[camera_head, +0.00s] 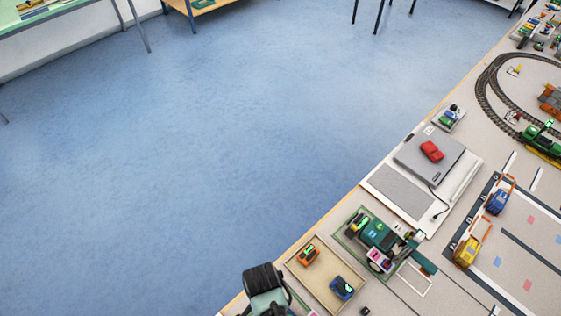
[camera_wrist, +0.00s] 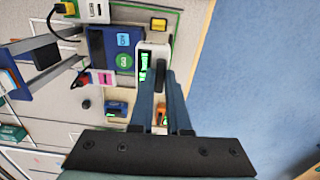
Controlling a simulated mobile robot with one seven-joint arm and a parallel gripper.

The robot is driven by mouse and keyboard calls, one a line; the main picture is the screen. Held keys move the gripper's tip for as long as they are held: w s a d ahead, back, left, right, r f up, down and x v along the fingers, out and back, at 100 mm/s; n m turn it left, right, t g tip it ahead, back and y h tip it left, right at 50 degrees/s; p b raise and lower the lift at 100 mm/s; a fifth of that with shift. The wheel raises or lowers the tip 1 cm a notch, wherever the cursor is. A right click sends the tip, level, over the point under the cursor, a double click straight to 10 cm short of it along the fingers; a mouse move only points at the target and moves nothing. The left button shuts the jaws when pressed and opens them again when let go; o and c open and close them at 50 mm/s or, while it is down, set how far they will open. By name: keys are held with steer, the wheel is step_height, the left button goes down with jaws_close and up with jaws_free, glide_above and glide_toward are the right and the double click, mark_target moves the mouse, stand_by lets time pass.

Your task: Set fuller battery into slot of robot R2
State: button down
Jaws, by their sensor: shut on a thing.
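My gripper (camera_wrist: 168,78) shows in the wrist view with its two long fingers close together, shut on a white battery (camera_wrist: 152,60) with a green bar display. The battery sits at the right end of a blue robot (camera_wrist: 112,50) with a green GO button, on a green-edged mat. I cannot tell whether it is fully seated or just above its slot.
A beige tray (camera_head: 328,271) holds an orange item (camera_head: 308,254) and a blue item (camera_head: 342,288), both with green marks. A laptop (camera_head: 410,150) and a train track (camera_head: 490,85) lie farther off. The blue floor is clear.

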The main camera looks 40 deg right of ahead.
steer(key=f, duration=0.1)
steer(key=w+f, duration=0.1)
steer(key=f, duration=0.1)
steer(key=shift+f+b, duration=0.15)
steer(key=shift+b, duration=0.15)
steer(key=shift+s+f+b, duration=0.35)
steer(key=shift+f+b, duration=0.05)
steer(key=shift+b, duration=0.15)
steer(key=shift+w+f+b, duration=0.2)
steer(key=shift+f+b, duration=0.8)
steer(key=shift+f, duration=0.35)
steer(key=shift+s+b, duration=0.15)
steer(key=shift+b, duration=0.2)
steer(key=shift+f+b, duration=1.2)
steer(key=shift+f, duration=0.6)
stand_by(0.9)
steer(key=c, duration=0.8)
jaws_free()
